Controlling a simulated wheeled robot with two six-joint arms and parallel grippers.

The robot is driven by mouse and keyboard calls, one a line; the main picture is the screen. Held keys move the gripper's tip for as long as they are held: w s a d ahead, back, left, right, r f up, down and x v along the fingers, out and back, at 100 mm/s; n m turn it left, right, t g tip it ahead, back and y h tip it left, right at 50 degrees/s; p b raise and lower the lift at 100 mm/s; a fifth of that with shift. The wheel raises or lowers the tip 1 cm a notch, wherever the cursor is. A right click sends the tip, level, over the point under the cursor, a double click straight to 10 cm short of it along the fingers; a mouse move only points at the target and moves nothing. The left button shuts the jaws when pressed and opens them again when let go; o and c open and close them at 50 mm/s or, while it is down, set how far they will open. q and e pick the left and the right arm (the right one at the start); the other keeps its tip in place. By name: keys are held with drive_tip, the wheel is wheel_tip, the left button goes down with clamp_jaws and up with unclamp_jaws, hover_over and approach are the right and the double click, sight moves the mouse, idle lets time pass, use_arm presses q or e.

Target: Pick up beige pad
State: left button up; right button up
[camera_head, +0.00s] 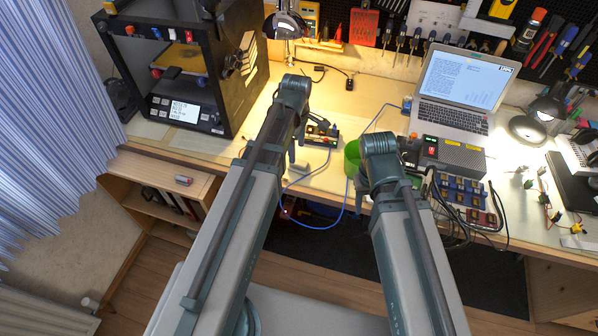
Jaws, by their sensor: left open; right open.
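I cannot make out a clearly separate beige pad. A pale, flat beige sheet (318,162) lies on the bench near the front edge, partly hidden by my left arm; I cannot tell if it is the pad. My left gripper (296,162) shows only in part beside its arm, over this pale area, open with nothing seen in it. My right gripper (361,186) is mostly hidden by its own arm, near the bench's front edge below a green cup (352,157). It is open, and nothing is seen in it.
A black 3D printer (185,70) stands at the left. A small circuit board (322,133), a laptop (462,80), a grey power unit (455,158) and a tray of small modules (465,195) occupy the bench. A blue cable (340,215) loops over the front edge.

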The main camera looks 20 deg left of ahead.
sight(299, 162)
use_arm(q)
drive_tip(key=shift+f+b, duration=0.3)
drive_tip(key=shift+f, duration=0.45)
use_arm(e)
drive_tip(key=shift+f, duration=0.75)
use_arm(q)
drive_tip(key=f+b, duration=0.5)
drive_tip(key=shift+w+d+f, duration=0.15)
drive_tip(key=shift+w+d, duration=0.05)
drive_tip(key=shift+d, duration=0.05)
use_arm(e)
wheel_tip(299, 162, down, 5)
drive_tip(key=shift+f, duration=0.1)
use_arm(q)
clamp_jaws()
